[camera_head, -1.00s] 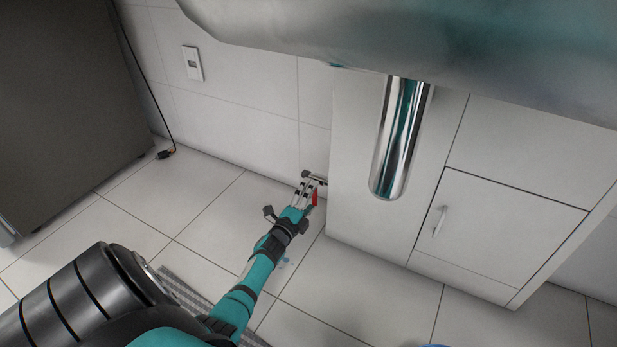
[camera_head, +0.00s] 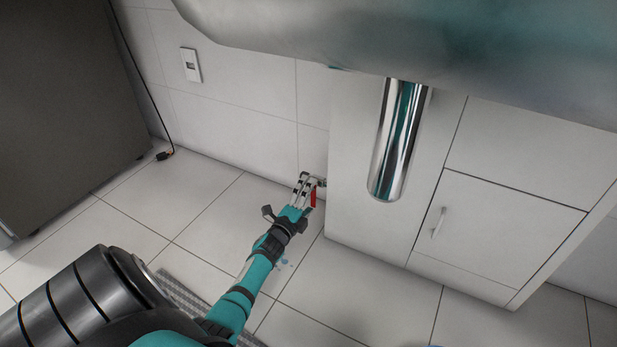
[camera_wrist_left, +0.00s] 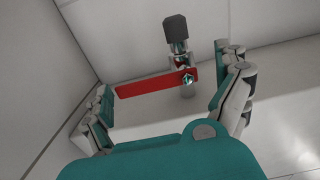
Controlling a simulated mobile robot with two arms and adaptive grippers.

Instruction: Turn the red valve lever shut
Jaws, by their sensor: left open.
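The red valve lever (camera_wrist_left: 150,82) lies between the two fingers of my open left gripper (camera_wrist_left: 168,92) in the left wrist view. It runs nearly level leftward from a metal nut on the valve (camera_wrist_left: 177,52), which has a dark grey cap. The lever's free end is close to the left finger; whether they touch I cannot tell. In the head view the left gripper (camera_head: 303,190) reaches the valve low by the wall, and the red lever (camera_head: 313,196) shows just right of the fingers. My right gripper is not in view.
A white cabinet (camera_head: 365,225) stands close to the right of the valve. A chrome cylinder (camera_head: 398,140) is on its front. A dark appliance (camera_head: 65,100) stands at the left, with a cable plug (camera_head: 164,155) on the floor. The tiled floor between is mostly clear.

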